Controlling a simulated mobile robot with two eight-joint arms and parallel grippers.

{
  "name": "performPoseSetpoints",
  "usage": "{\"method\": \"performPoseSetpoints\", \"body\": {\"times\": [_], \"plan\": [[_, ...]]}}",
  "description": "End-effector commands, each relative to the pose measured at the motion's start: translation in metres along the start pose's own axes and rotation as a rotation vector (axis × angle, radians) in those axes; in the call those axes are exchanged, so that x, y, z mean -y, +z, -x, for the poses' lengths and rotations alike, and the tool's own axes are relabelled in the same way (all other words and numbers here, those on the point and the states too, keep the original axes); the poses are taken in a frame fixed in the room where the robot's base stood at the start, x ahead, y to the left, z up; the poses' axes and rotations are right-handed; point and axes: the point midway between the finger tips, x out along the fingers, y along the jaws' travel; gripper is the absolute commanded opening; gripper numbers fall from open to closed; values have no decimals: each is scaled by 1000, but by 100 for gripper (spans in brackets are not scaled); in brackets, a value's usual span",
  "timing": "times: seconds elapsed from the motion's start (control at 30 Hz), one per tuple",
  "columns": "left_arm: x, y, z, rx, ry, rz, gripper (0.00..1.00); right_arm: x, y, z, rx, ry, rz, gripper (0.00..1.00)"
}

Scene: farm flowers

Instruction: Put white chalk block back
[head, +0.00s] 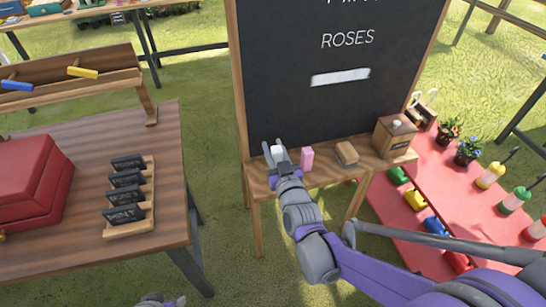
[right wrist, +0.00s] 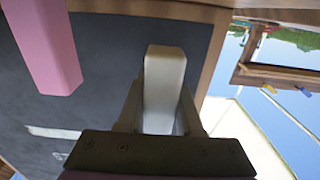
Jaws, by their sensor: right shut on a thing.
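The white chalk block (head: 277,151) is held upright in my right gripper (head: 275,160), at the left end of the wooden ledge below the chalkboard. In the right wrist view the white chalk block (right wrist: 164,72) sits between the two fingers, which are shut on it. I cannot tell whether its base touches the ledge (head: 325,166). A pink chalk block (head: 307,159) stands just to the right of the gripper; it also shows at the upper left of the right wrist view (right wrist: 45,45). A small part of my left gripper (head: 160,301) shows at the bottom edge; its jaws are unclear.
The chalkboard (head: 300,105) reads "ROSES" above a white stroke. A tan eraser-like block (head: 347,153) and a wooden box (head: 394,137) sit further right on the ledge. A table with black signs (head: 127,180) stands left; a red bench with bottles (head: 490,175) stands right.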

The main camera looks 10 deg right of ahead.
Motion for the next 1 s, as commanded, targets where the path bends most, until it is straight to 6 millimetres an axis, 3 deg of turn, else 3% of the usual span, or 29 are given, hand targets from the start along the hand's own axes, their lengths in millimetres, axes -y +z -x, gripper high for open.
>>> {"method": "performPoseSetpoints", "body": {"times": [0.2,0.6,0.63,0.77,0.8,1.0], "plan": [[0,6,-15,6,0,0,50,0,33,-2,1,0,0,0],[0,7,-18,7,0,0,50,0,38,-4,0,0,0,0],[0,7,-18,7,0,0,50,0,38,-4,0,0,0,36],[0,6,-18,7,0,0,50,0,37,-4,0,0,0,60],[0,6,-18,7,0,0,50,0,37,-4,0,0,0,64],[0,6,-18,6,0,0,50,0,37,-4,0,0,0,64]]}}
